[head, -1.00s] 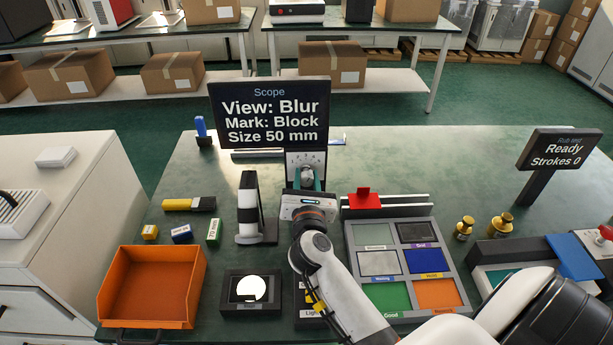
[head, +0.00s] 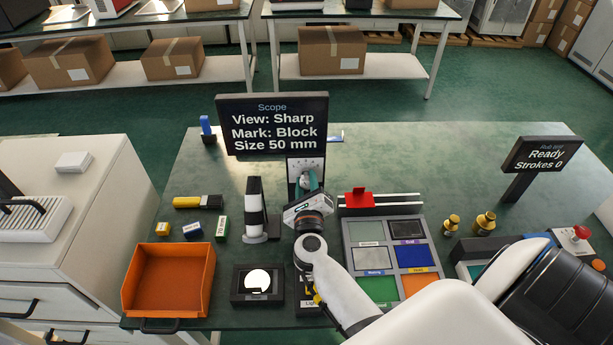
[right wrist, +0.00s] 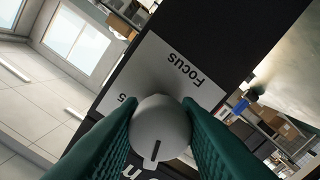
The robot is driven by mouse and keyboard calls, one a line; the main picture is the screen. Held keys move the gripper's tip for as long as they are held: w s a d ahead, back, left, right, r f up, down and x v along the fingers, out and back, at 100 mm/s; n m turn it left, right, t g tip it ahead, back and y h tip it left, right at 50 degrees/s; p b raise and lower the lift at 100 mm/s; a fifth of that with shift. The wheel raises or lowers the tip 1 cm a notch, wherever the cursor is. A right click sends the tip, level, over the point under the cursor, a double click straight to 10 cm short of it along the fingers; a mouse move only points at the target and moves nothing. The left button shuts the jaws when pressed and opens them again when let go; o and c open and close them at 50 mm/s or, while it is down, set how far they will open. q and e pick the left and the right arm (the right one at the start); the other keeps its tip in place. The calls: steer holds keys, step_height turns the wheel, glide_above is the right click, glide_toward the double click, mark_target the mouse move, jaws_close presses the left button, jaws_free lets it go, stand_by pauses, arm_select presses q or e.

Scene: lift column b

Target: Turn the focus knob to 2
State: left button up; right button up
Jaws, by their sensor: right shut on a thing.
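The focus knob (right wrist: 160,130) is a round grey knob with a dark pointer line, on a white plate (right wrist: 170,72) marked "Focus" in the right wrist view. My right gripper (right wrist: 158,125) is shut on the knob, with a green finger on each side. In the head view the gripper (head: 308,184) is tilted and mostly covers the knob and its scale. The number at the pointer cannot be read. The scope screen (head: 272,125) reads "View: Sharp, Mark: Block, Size 50 mm". My left gripper is out of view.
An orange bin (head: 207,305), a tray of coloured compartments (head: 348,240) and brass weights (head: 484,222) are on the green bench. A "Ready, Strokes 0" screen (head: 541,153) is at right.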

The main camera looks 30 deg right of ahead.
steer(key=shift+n+p, duration=0.35)
steer(key=shift+n, duration=0.25)
steer(key=o, duration=1)
steer(key=b+v, duration=0.1)
steer(key=v, duration=0.4)
steer(key=b+v, duration=0.1)
steer(key=v, duration=0.5)
steer(key=shift+f+b, duration=0.25)
steer(key=shift+b, duration=0.1)
steer(key=shift+s+a+r, duration=0.15)
steer(key=shift+s+a, duration=0.2)
steer(key=shift+s, duration=0.1)
